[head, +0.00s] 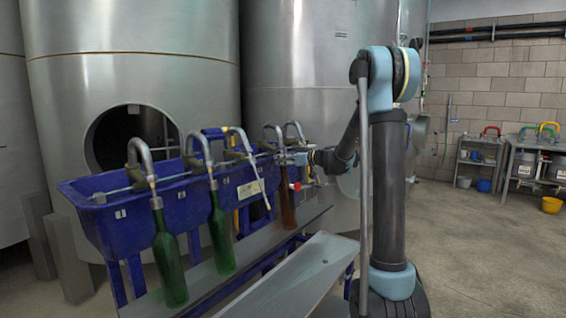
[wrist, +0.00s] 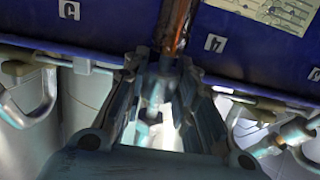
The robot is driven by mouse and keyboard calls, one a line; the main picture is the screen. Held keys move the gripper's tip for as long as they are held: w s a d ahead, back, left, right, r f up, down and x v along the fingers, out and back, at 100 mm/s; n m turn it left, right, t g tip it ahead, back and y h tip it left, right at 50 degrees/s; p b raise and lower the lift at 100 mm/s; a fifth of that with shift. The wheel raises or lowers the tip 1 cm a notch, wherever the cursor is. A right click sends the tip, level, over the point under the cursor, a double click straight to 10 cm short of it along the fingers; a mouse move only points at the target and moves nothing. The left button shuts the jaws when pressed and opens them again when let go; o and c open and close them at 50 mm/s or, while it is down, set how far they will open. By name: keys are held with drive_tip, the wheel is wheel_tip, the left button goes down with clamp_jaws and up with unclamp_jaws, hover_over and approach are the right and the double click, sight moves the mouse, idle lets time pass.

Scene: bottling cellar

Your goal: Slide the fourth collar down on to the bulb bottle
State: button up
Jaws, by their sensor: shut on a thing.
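My gripper (head: 285,158) is at the trough's front, level with the top of this bottle. In the wrist view its two fingers (wrist: 166,62) are closed in around the foot of a brown, shiny upright part (wrist: 175,28). They are shut on what seems to be the fourth collar, which the fingers mostly hide. I cannot tell how the collar sits against the bottle's mouth.
The blue trough (head: 110,222) carries several curved spouts along a rail. A metal shelf (head: 300,262) runs below the bottles. Steel tanks (head: 135,65) stand behind. Floor (head: 465,250) at the right is clear.

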drive_tip(key=shift+d+f, duration=0.15)
drive_tip(key=shift+f, duration=0.65)
idle(0.5)
drive_tip(key=o, duration=0.7)
drive_tip(key=shift+v, duration=4)
drive_tip(key=s+d+f+m+g+h, duration=0.2)
drive_tip(key=s+d+f, duration=0.4)
drive_tip(key=s, duration=0.9)
drive_tip(key=s+d+f+m+g+h, duration=0.2)
drive_tip(key=s+d+f+m+h, duration=0.3)
drive_tip(key=s, duration=1.1)
drive_tip(key=s+d+f+m+g+h, duration=0.2)
drive_tip(key=s+d+f+m+h, duration=0.2)
drive_tip(key=s+f, duration=0.7)
drive_tip(key=shift+s+d+g+h, duration=0.3)
drive_tip(key=shift+s+d+h, duration=1)
drive_tip(key=shift+s+d, duration=1)
